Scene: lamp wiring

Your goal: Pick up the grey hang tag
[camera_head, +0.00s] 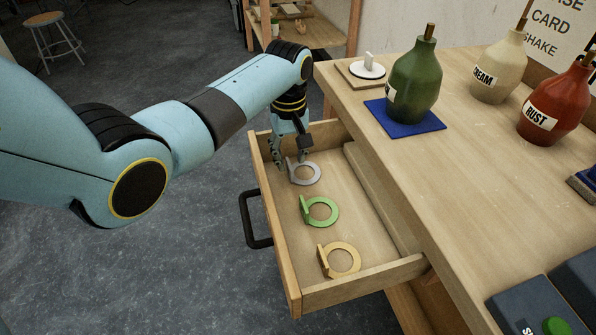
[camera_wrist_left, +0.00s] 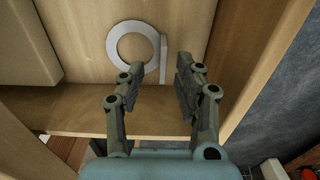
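The grey hang tag (camera_head: 306,183) is a flat ring with a small upright tab. It lies in the open drawer (camera_head: 278,235), at the end farthest from me. My left gripper (camera_head: 289,161) points down over that end of the drawer, close beside the tag's tab. In the left wrist view the tag (camera_wrist_left: 112,46) lies just beyond the fingertips, and its tab stands in line with the gap between the fingers (camera_wrist_left: 158,66). The fingers are apart with nothing between them. My right gripper is not in view.
A green tag (camera_head: 333,213) and a tan tag (camera_head: 353,262) lie nearer in the drawer. The drawer walls and black handle (camera_head: 250,222) border it. On the bench are a green bottle (camera_head: 415,75) on a blue mat (camera_head: 432,122), a cream bottle (camera_head: 497,70) and a red bottle (camera_head: 553,105).

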